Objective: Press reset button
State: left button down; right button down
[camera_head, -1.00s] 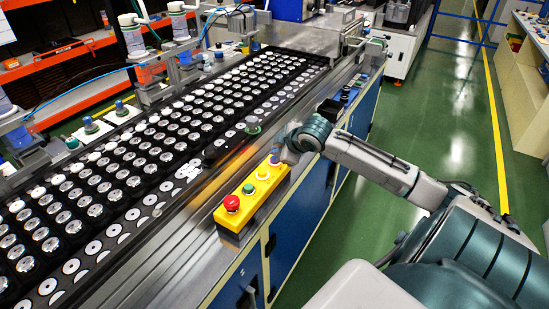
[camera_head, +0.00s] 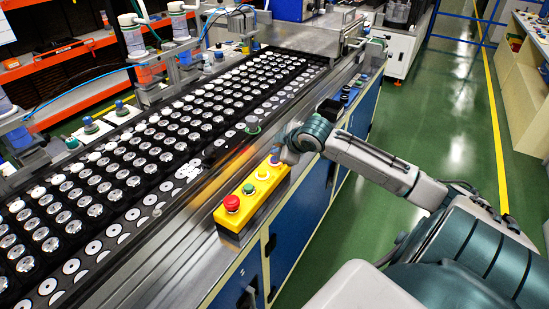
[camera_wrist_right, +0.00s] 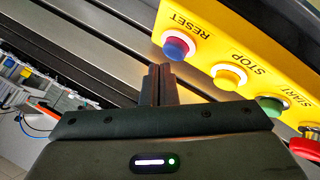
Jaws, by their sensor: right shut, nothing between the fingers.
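The yellow control box (camera_head: 236,219) sits on the near edge of the conveyor line. Its blue reset button (camera_head: 274,161) is at the far end, partly crowded by my right gripper (camera_head: 281,149). In the right wrist view the blue button (camera_wrist_right: 178,45) stands beside the label RESET. My right gripper (camera_wrist_right: 158,82) is shut and empty there, its fingertips just beside the blue button; whether they touch it I cannot tell. The lit stop button (camera_wrist_right: 228,77), green start button (camera_wrist_right: 269,106) and a red button (camera_head: 231,202) follow along the box. My left gripper is not in view.
A conveyor (camera_head: 182,188) with rows of round speaker parts runs along the left of the box. Blue cabinet doors (camera_head: 290,232) lie below the box. The green floor (camera_head: 455,120) is open to the right, with shelves (camera_head: 525,85) beyond.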

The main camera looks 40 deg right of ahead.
jog(key=shift+f, duration=0.15)
jog(key=shift+f, duration=0.3)
jog(key=shift+f, duration=0.25)
dwell(0.7)
jog(key=shift+r, duration=0.15)
jog(key=shift+r+p, duration=0.6)
jog(key=shift+p, duration=0.3)
notch_tip(320, 180, up, 6)
jog(key=p, duration=0.5)
jog(key=shift+p, duration=0.3)
